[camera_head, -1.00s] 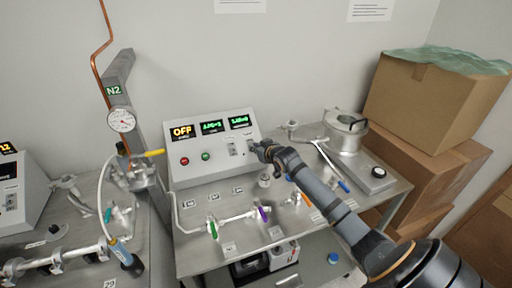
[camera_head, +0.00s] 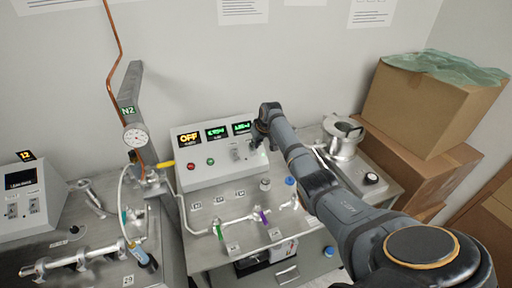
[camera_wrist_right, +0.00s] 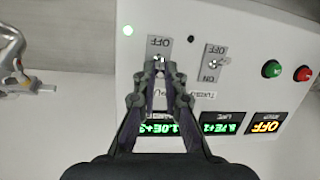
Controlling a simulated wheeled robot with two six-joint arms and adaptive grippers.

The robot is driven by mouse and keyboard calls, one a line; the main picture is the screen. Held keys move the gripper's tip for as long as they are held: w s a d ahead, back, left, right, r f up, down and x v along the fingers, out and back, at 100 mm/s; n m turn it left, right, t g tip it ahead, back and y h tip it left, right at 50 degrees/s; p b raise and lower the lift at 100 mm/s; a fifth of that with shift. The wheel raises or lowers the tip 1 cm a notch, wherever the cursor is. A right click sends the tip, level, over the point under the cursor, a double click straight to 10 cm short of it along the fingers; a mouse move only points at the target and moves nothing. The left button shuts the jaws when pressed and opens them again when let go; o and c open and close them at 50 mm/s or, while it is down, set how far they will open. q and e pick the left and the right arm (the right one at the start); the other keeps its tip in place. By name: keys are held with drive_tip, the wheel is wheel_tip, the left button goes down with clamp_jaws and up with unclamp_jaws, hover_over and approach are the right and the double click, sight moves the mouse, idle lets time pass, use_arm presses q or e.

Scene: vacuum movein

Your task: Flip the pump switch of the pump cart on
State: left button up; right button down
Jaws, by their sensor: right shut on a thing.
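The pump cart's white control box (camera_head: 215,176) stands on the steel cart top, with an orange OFF display (camera_head: 189,139) beside two green number displays. In the right wrist view the panel appears upside down. My left gripper is not in view.
Green (camera_wrist_right: 272,68) and red (camera_wrist_right: 303,74) buttons sit farther along the panel. Valves and tubing line the cart's front, a metal chamber (camera_head: 342,141) stands right, and cardboard boxes (camera_head: 424,103) stand beyond.

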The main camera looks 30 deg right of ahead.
drive_tip(key=shift+w+g+b, duration=0.3)
drive_tip(key=shift+g+b, duration=0.3)
drive_tip(key=shift+b, duration=0.15)
drive_tip(key=shift+r, duration=0.1)
drive_tip(key=c, duration=1.4)
unclamp_jaws()
drive_tip(key=shift+d, duration=0.1)
drive_tip(key=v, duration=1.2)
drive_tip(key=shift+w+d, duration=0.1)
